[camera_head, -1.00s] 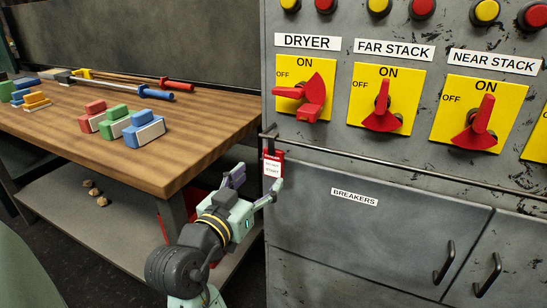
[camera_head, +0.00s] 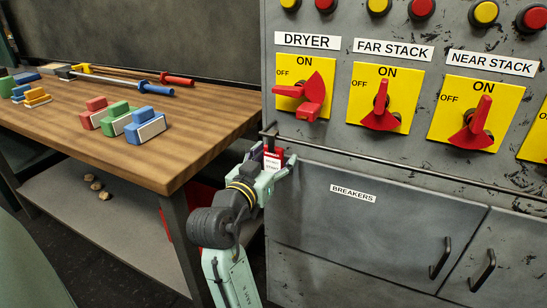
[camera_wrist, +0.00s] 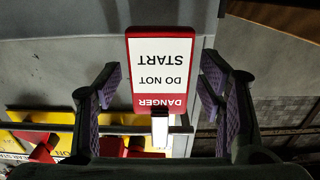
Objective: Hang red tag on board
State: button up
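The red tag (camera_head: 272,161) hangs at the left end of the dark rail (camera_head: 400,181) on the grey switch panel (camera_head: 420,215). In the wrist view the tag (camera_wrist: 161,70) is upside down, with a white face reading "DANGER DO NOT START". My gripper (camera_head: 274,170) is at the tag, with its fingers on either side. In the wrist view my gripper (camera_wrist: 162,80) is open, with a gap between each purple finger pad and the tag. How the tag's top is held on the rail is partly hidden in the head view.
Red switches on yellow plates, such as the DRYER switch (camera_head: 312,92), project above the rail. A breakers door (camera_head: 370,230) with handles lies below. The wooden table (camera_head: 190,130) at left holds red, green and blue blocks; its corner is close to my arm.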

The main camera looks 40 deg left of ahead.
jog(key=c, duration=1.2)
jog(key=shift+o, duration=0.2)
jog(key=shift+r, duration=0.15)
